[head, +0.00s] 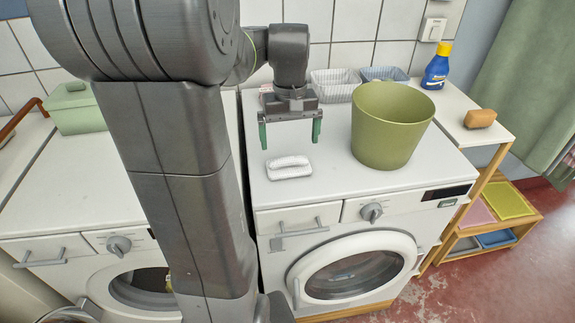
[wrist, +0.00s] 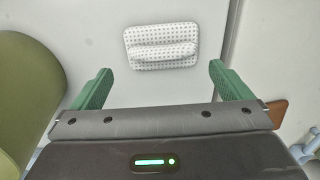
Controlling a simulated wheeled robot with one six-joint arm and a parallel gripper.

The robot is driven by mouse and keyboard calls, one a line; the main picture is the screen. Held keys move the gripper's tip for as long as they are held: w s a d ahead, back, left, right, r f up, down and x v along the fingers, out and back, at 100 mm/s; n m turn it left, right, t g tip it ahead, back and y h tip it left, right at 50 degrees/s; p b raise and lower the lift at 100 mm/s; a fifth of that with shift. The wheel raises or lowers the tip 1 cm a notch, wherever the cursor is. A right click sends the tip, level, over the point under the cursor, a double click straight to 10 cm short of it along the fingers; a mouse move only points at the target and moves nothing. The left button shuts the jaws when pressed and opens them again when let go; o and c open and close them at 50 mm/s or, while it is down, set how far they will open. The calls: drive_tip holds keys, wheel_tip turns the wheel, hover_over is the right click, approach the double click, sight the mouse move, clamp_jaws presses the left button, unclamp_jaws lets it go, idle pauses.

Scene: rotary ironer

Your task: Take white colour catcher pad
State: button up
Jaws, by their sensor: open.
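The white colour catcher pad (head: 289,167) lies flat on top of the right-hand washing machine, near its front left. It has a raised ridge along its middle. In the wrist view the pad (wrist: 162,46) shows dotted, ahead of and between the fingertips. My gripper (head: 290,133) is open and empty, with green fingers pointing down above and just behind the pad. It also shows in the wrist view (wrist: 160,80), with nothing between its fingers. The fingers look apart from the pad.
A green bucket (head: 391,125) stands right of the pad. Behind it are a white basket (head: 334,84) and a blue basket (head: 384,74). A blue bottle (head: 437,66) and a brown sponge-like block (head: 480,118) are on the wooden shelf. The top in front of the bucket is clear.

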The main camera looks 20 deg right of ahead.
sight(289, 159)
drive_tip(key=shift+w+a+f, duration=0.1)
drive_tip(key=shift+f, duration=2.95)
drive_tip(key=c, duration=1.1)
